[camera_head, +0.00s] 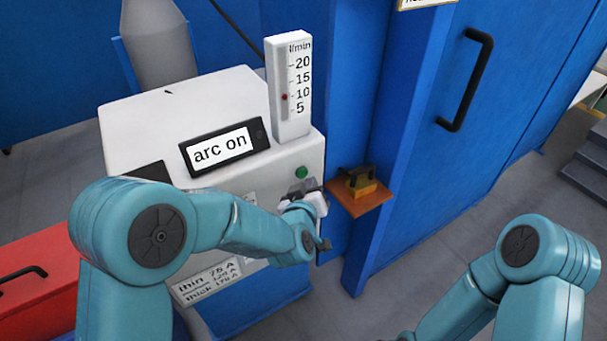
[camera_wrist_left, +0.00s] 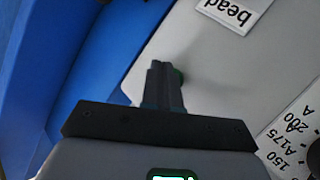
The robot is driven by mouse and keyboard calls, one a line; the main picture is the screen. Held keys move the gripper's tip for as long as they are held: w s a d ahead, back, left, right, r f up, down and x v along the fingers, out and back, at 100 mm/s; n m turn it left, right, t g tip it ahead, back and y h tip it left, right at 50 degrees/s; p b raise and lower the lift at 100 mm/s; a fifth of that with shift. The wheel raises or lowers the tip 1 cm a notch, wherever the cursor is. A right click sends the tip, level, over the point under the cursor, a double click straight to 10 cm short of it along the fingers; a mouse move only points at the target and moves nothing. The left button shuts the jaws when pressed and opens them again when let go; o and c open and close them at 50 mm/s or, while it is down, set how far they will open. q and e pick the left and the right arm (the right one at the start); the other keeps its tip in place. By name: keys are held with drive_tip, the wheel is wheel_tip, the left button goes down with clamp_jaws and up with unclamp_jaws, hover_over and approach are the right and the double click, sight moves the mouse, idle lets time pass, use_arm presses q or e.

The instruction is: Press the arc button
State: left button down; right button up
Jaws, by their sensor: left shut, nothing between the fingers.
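A green round button (camera_head: 302,172) sits on the front face of the white welding machine (camera_head: 215,105), under the flow gauge. My left gripper (camera_head: 301,187) is shut and empty, with its fingertips just below the button in the head view. In the left wrist view, the shut fingers (camera_wrist_left: 160,72) point at the white panel and mostly cover the green button (camera_wrist_left: 179,76); only its edge shows beside them. I cannot tell whether the tips touch it. The black display (camera_head: 224,147) on the machine reads "arc on". My right gripper is out of view.
A flow gauge (camera_head: 289,88) stands on the machine. A red box (camera_head: 35,285) is at left.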

use_arm(q)
drive_tip(key=s+d, duration=0.1)
drive_tip(key=s, duration=0.1)
drive_tip(key=s+d+b, duration=0.1)
drive_tip(key=s+d, duration=0.1)
idle(0.4)
idle(0.6)
